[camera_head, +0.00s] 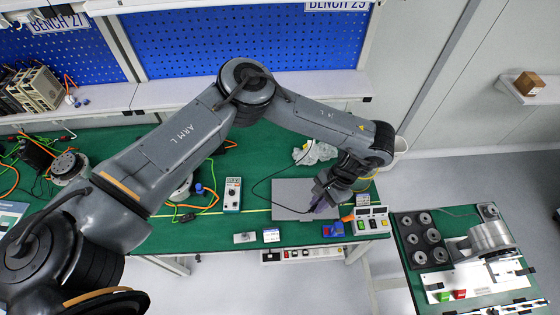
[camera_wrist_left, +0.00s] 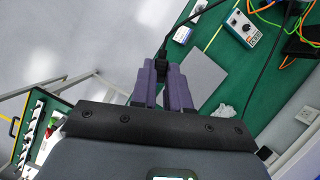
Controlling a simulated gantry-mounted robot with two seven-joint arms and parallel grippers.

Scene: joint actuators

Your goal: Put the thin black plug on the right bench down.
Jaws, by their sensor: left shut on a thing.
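My left gripper (camera_head: 322,207) reaches over the right part of the green bench (camera_head: 262,232), above the right edge of the grey mat (camera_head: 291,187). In the left wrist view its purple fingers (camera_wrist_left: 162,76) are shut on the thin black plug (camera_wrist_left: 160,67), which sits between the fingertips. A black cable (camera_wrist_left: 178,28) runs away from the plug. In the head view the plug itself is hidden or too small to tell, and whether it touches the bench cannot be told. My right gripper is not in view.
A multimeter (camera_head: 232,193) stands left of the mat. The mat's left part looks clear. A side table (camera_head: 452,284) stands at right.

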